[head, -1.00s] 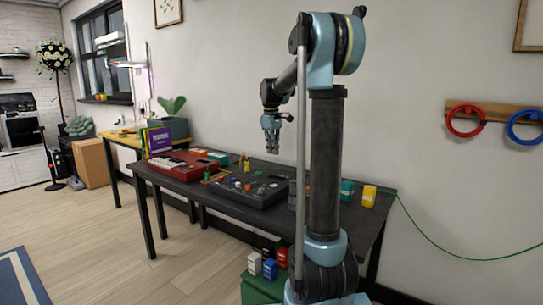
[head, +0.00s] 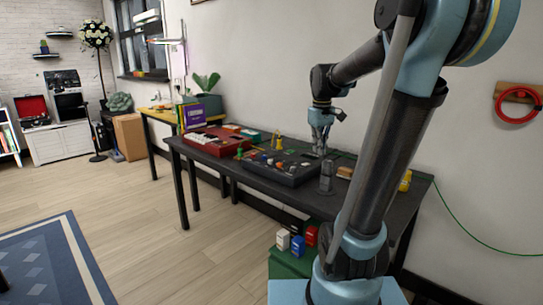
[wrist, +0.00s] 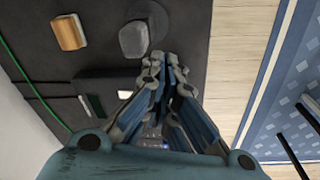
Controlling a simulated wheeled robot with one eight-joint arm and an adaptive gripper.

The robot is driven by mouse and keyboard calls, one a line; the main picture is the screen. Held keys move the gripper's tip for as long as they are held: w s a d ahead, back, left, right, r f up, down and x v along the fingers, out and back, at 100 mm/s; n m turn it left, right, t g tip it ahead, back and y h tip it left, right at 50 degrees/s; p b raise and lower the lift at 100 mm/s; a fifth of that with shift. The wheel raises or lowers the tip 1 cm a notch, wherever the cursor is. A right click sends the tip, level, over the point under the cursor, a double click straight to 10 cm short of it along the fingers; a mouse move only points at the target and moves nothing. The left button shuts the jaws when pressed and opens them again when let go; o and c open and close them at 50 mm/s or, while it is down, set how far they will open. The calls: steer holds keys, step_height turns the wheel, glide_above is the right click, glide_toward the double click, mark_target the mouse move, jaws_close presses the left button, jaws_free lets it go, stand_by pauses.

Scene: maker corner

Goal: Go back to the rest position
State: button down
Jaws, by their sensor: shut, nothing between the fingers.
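My gripper (head: 321,146) is above the dark table (head: 316,208) in the head view, near the right end of the black panel (head: 275,172). In the wrist view my gripper (wrist: 168,62) shows its fingers together, with nothing between them. A grey rounded object (wrist: 134,40) stands on the table just past the fingertips; it also shows in the head view (head: 326,178). The fingers look apart from it, though the exact gap is hard to tell.
A wooden block (wrist: 68,33) lies on the table. A yellow object (head: 405,181) is partly behind my arm. A red case (head: 212,139) sits further left. A green box (head: 291,264) with small coloured containers stands below the table's front.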

steer(key=s+f+m, duration=0.2)
steer(key=s+f, duration=0.6)
steer(key=s, duration=0.3)
steer(key=s+d+f+m+t, duration=0.1)
steer(key=s+f+m, duration=0.2)
steer(key=s+f, duration=0.6)
steer(key=shift+s+d+f+m, duration=0.15)
steer(key=shift+s+m, duration=0.15)
steer(key=shift+s, duration=0.85)
